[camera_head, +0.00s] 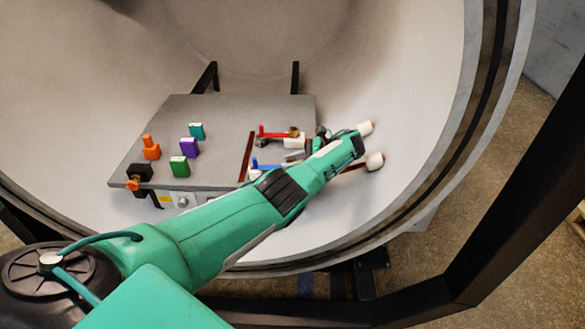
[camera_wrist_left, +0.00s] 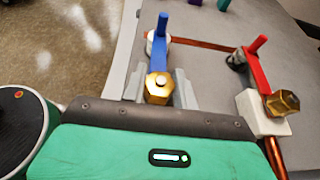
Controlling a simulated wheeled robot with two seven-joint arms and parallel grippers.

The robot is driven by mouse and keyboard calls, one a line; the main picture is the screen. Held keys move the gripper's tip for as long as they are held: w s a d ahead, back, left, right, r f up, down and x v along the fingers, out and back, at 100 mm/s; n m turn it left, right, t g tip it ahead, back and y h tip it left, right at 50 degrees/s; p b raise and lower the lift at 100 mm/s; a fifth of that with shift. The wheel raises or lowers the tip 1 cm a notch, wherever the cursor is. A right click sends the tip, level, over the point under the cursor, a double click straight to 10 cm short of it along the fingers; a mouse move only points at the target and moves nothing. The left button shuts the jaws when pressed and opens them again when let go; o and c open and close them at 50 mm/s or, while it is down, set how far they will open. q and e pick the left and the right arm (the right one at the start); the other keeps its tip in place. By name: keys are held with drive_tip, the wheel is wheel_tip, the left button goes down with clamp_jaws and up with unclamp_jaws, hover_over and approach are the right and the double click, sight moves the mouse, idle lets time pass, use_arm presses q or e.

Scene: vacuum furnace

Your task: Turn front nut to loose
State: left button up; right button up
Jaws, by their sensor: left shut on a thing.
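The front nut (camera_wrist_left: 159,84) is a brass hex nut at the end of a blue lever (camera_wrist_left: 158,50) in the left wrist view. My left gripper (camera_wrist_left: 159,92) has its grey fingers on either side of this nut and is shut on it. In the head view my left gripper (camera_head: 296,156) is partly covered by its own arm, and the front nut is hidden there. The blue lever (camera_head: 264,166) shows just left of the fingers. A second brass nut (camera_wrist_left: 283,102) sits at the end of a red lever (camera_wrist_left: 257,72) on a white block (camera_wrist_left: 262,118). My right gripper is out of view.
A grey table (camera_head: 210,115) stands inside the round furnace chamber (camera_head: 400,70). Green (camera_head: 180,167), purple (camera_head: 190,147), teal (camera_head: 197,131) and orange (camera_head: 151,151) pieces stand on its left part. A copper bar (camera_wrist_left: 205,46) runs behind the levers. White-capped rods (camera_head: 375,161) stick out at the right.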

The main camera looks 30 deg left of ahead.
use_arm(q)
drive_tip(key=shift+b, duration=0.3)
idle(0.4)
drive_tip(key=o, duration=1)
drive_tip(key=shift+r, duration=0.1)
